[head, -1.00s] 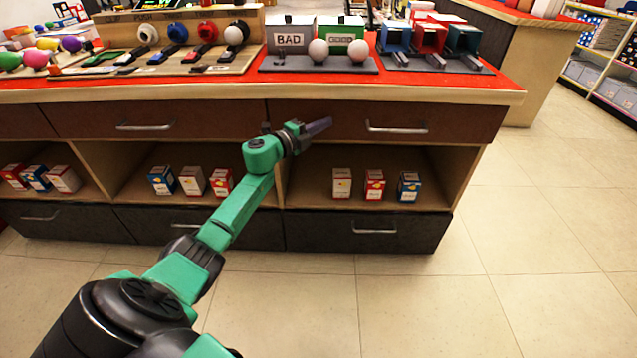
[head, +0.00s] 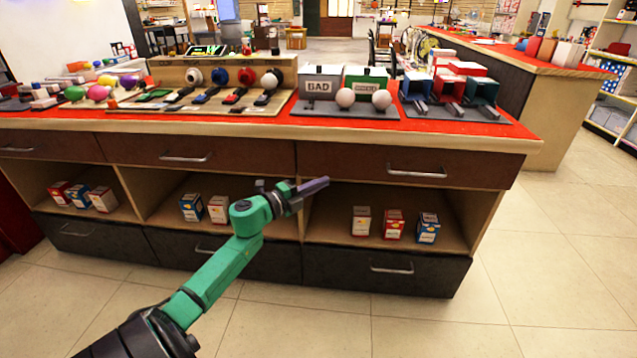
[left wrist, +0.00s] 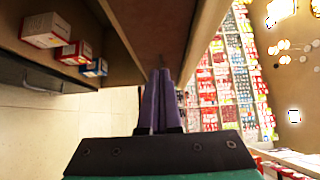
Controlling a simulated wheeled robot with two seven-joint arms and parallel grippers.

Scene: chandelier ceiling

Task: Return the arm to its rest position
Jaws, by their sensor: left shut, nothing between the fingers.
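My left arm (head: 222,270) reaches in from the lower left of the head view, green and black. Its left gripper (head: 316,185) has purple fingers and is shut and empty, in front of the counter's drawer and open shelf. In the left wrist view the purple fingers (left wrist: 160,100) lie together with nothing between them. My right gripper does not show in either view.
The wooden counter (head: 420,138) with a red top stands close ahead. Its shelves hold small boxes (head: 393,224). On top are a BAD box (head: 319,84), white balls (head: 382,99) and coloured bins (head: 480,92). Tiled floor (head: 560,270) is clear at the right.

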